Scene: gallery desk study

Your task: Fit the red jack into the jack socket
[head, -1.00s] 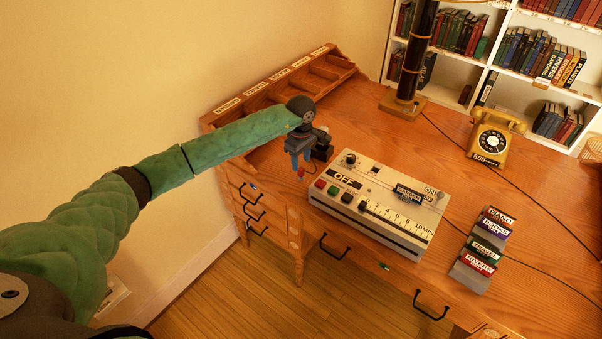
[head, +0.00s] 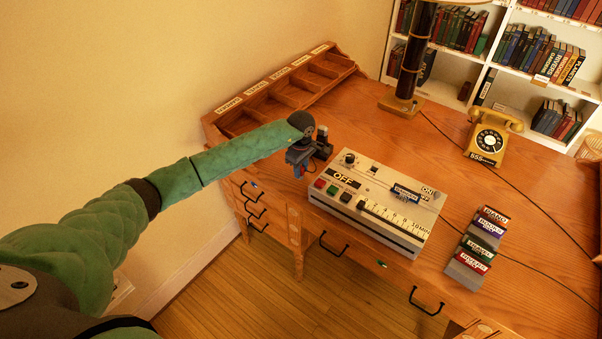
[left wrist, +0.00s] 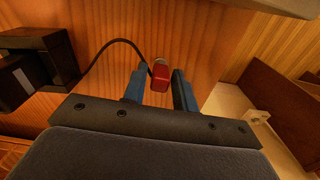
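The red jack (left wrist: 158,76) shows in the left wrist view between the two blue fingers of my left gripper (left wrist: 160,80), with narrow gaps on both sides. A black cable curves from it to a black block (left wrist: 35,60) on the left. In the head view my left gripper (head: 298,170) is low at the desk's front left, beside the control box (head: 372,205); the fingers and jack are small and mostly hidden there. I cannot make out which fitting is the jack socket. My right gripper is not in view.
The control box carries buttons, a slider scale and OFF and ON labels. Several labelled blocks (head: 478,240) stand in a rack to its right. A yellow telephone (head: 490,137) and a lamp base (head: 402,104) stand farther back. Compartments (head: 270,92) line the desk's left edge.

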